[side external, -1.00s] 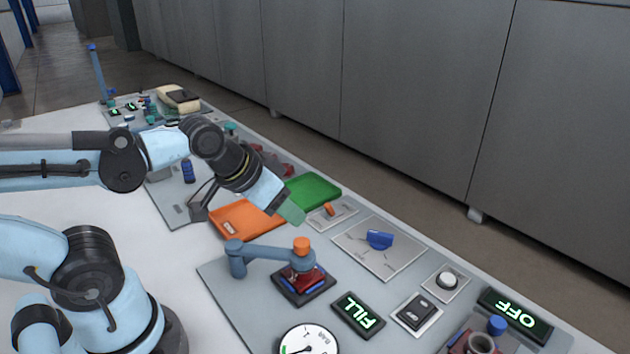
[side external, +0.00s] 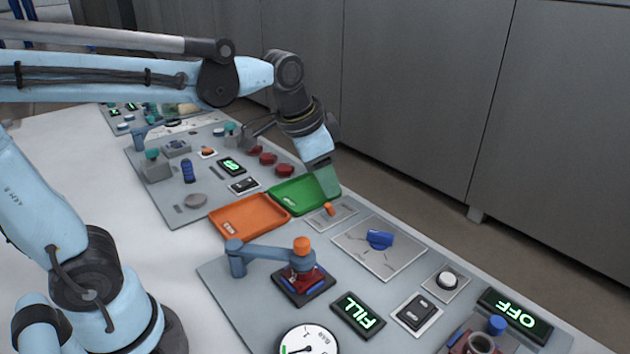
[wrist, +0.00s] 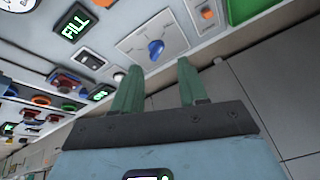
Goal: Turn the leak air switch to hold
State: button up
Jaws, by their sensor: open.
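A blue rotary knob (side external: 380,240) sits on a pale square plate with small dial markings, which I take to be the leak air switch. In the wrist view the knob (wrist: 155,48) is just beyond my fingertips. The lit display (side external: 358,314) reads FILL; it also shows in the wrist view (wrist: 75,24). My gripper (side external: 326,186) has green fingers and hangs above the panel, up and left of the knob. In the wrist view my gripper (wrist: 160,67) is open, with nothing between the fingers. The exact setting of the knob is too small to read.
An orange switch (side external: 328,209) sits beside the plate. Orange (side external: 248,218) and green (side external: 296,196) trays lie to the left. A blue lever arm (side external: 268,251) stands in front. A white button (side external: 447,279) and a lit OFF display (side external: 515,314) are to the right.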

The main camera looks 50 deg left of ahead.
jog(key=w+d+m+g, duration=0.2)
jog(key=w+m, duration=0.2)
jog(key=w, duration=0.3)
jog(key=m+g, duration=0.2)
jog(key=m, duration=0.1)
send_over(381, 234)
notch_tip(381, 234, down, 4)
notch_tip(381, 234, down, 12)
jog(key=shift+r, duration=0.15)
jog(key=shift+c, duration=0.3)
grip_shut()
